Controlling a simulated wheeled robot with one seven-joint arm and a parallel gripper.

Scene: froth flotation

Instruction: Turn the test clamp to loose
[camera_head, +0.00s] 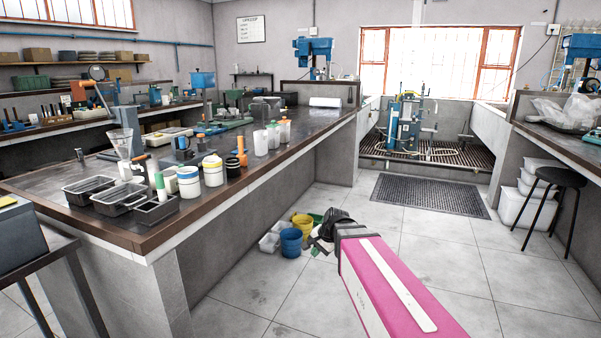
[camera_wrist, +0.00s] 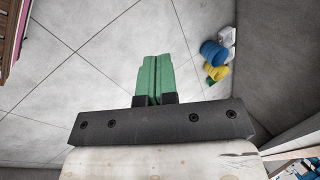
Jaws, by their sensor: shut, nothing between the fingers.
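I cannot pick out the test clamp for certain in either view. Small blue and orange devices stand on the left workbench (camera_head: 310,120) in the head view, too small to tell their settings. My gripper (camera_head: 315,250) is low over the floor, to the right of that bench and apart from it. In the wrist view my gripper (camera_wrist: 155,58) has its two green fingers pressed together, with nothing between them and tiled floor beyond.
A black stool (camera_head: 560,178) is at right. The middle aisle is clear.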

